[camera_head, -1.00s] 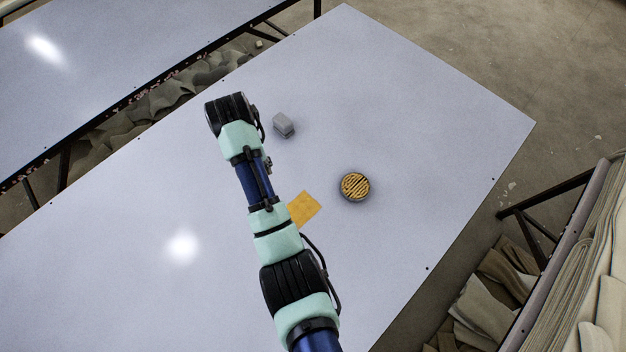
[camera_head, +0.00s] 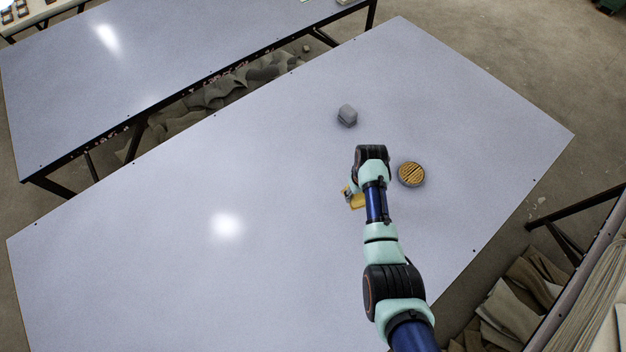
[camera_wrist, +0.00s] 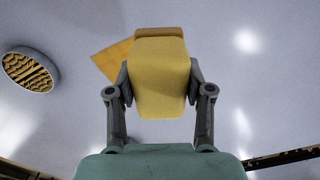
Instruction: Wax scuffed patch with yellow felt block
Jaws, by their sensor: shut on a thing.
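The yellow felt block (camera_wrist: 159,88) is in the wrist view, between the fingers of my gripper (camera_wrist: 160,82), which is shut on it. A flat orange-yellow patch (camera_wrist: 112,60) lies on the table beyond the block, partly hidden by it. In the head view the patch (camera_head: 357,202) shows beside my arm, which covers part of it. My gripper is mostly hidden there under my wrist, close to the patch. I cannot tell whether the block touches the patch or hangs above it.
A round tin with a ribbed yellow-brown top (camera_head: 411,174) stands right of my wrist; it also shows in the wrist view (camera_wrist: 30,70). The table's left side (camera_head: 150,240) is clear.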

